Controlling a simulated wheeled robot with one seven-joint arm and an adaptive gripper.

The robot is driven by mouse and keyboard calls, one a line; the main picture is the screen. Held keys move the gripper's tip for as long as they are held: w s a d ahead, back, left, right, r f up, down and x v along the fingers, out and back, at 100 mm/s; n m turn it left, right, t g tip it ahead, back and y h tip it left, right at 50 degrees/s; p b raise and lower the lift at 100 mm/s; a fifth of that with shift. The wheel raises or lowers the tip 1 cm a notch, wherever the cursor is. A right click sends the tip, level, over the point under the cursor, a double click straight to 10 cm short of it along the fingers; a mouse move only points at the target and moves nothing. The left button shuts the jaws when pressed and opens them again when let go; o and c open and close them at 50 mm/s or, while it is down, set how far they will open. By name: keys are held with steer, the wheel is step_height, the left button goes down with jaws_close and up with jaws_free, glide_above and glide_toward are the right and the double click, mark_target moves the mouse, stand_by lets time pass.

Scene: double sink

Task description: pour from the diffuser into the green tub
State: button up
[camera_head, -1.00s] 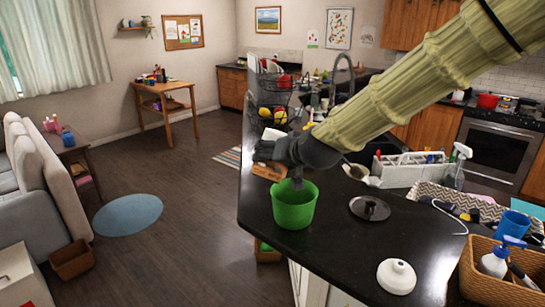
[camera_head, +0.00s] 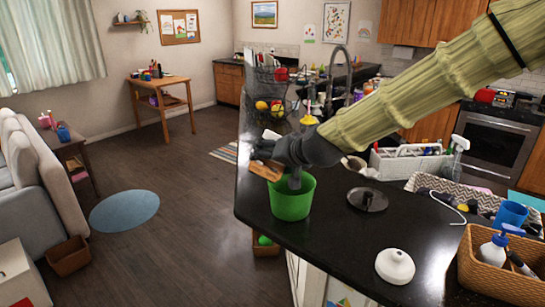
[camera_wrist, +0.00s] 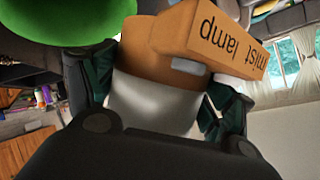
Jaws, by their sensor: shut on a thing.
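The diffuser is a wood-coloured block with a white body, seen in the wrist view (camera_wrist: 155,95). Its "mist lamp" lettering reads upside down there. My gripper (camera_wrist: 155,110) is shut on its white body. In the head view, the diffuser's wooden part (camera_head: 265,171) shows at the left of my gripper (camera_head: 280,158), by the tub's upper left rim. The green tub (camera_head: 292,203) stands upright on the black counter below my gripper. A grey piece hangs at the tub's mouth; I cannot tell what it is. The tub's contents are hidden.
A dark round disc (camera_head: 367,199) lies right of the tub, and a white dome-shaped piece (camera_head: 395,266) lies nearer the front. A wicker basket (camera_head: 490,275) with bottles stands at the right. The tub is close to the counter's left edge.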

steer(key=shift+f+m+g+y+b, duration=0.3)
steer(key=shift+f+m+y+b, duration=0.3)
steer(key=shift+f, duration=0.5)
steer(key=shift+f+m+g+y+b, duration=0.3)
steer(key=shift+f+m+g+b, duration=0.05)
steer(key=shift+f+m+g, duration=0.15)
steer(key=shift+d+f+m+g+y+b, duration=0.2)
steer(key=shift+m+g+y+b, duration=0.25)
steer(key=shift+m+y, duration=0.4)
steer(key=shift+w+d+f+m+g+y+b, duration=0.1)
steer(key=shift+w+f+m+g+y+b, duration=0.15)
steer(key=shift+m+y+b, duration=0.25)
steer(key=shift+w+d+r+m+g+y+b, duration=0.2)
steer(key=shift+w+d+r+m+y+b, duration=0.1)
steer(key=shift+r+m+y, duration=0.3)
steer(key=shift+w+d+r+m+g+y+b, duration=0.2)
steer(key=shift+d+r+m+y+b, duration=0.15)
steer(key=shift+m, duration=0.3)
steer(key=shift+w+d+r+m+y+b, duration=0.65)
steer(key=shift+r+m+y+b, duration=0.15)
steer(key=shift+m, duration=0.3)
steer(key=shift+s, duration=0.1)
steer(key=shift+g, duration=0.3)
